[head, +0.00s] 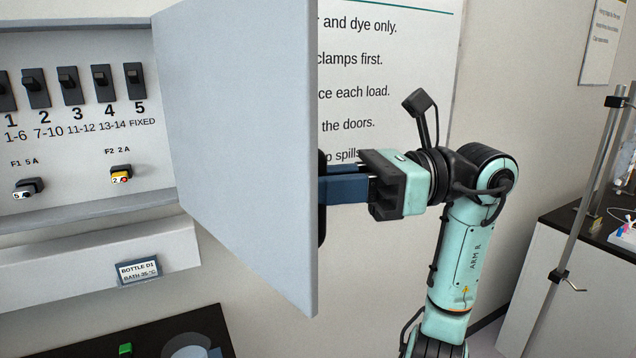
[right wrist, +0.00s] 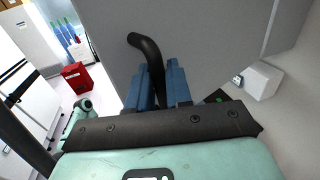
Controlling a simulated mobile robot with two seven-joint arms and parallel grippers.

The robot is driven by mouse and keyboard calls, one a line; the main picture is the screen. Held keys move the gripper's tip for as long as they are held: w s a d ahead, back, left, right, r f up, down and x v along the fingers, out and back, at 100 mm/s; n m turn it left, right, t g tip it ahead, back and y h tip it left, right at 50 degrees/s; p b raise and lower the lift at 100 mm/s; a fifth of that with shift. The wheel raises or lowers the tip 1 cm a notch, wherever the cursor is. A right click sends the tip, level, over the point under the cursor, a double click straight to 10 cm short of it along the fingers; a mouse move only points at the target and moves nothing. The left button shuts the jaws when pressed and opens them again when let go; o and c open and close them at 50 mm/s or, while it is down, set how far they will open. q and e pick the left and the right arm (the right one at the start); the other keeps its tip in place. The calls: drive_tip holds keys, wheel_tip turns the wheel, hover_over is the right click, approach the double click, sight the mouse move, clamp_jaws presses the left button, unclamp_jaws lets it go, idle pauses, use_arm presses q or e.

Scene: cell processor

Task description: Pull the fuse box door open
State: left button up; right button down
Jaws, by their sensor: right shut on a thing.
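The grey fuse box door (head: 245,140) stands swung well out from the fuse box (head: 75,208), so the switches and fuses inside show. My right gripper (head: 328,186) is at the door's outer face, its blue fingers shut on the black door handle (head: 322,226). In the right wrist view the curved handle (right wrist: 146,48) passes between the two blue fingers (right wrist: 158,82), in front of the grey door (right wrist: 200,35). The door hides part of the handle and the fingertips in the head view. My left gripper is not in view.
A printed wall sign (head: 375,75) is behind the door, partly covered. A ledge with a bottle label (head: 138,271) runs below the box, above a dark bench (head: 85,345). A metal stand (head: 590,180) and another bench (head: 560,215) are at the right.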

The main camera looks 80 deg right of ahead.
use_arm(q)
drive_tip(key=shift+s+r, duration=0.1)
use_arm(e)
drive_tip(key=shift+s+d, duration=0.1)
drive_tip(key=shift+d, duration=0.25)
drive_tip(key=c, duration=1.2)
unclamp_jaws()
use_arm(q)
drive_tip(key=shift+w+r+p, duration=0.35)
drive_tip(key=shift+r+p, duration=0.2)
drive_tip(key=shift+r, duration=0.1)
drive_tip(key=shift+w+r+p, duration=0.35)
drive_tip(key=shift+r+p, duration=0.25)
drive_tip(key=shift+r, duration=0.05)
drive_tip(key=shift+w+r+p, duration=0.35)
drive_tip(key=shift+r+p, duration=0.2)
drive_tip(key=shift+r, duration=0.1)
use_arm(e)
drive_tip(key=shift+v, duration=6.55)
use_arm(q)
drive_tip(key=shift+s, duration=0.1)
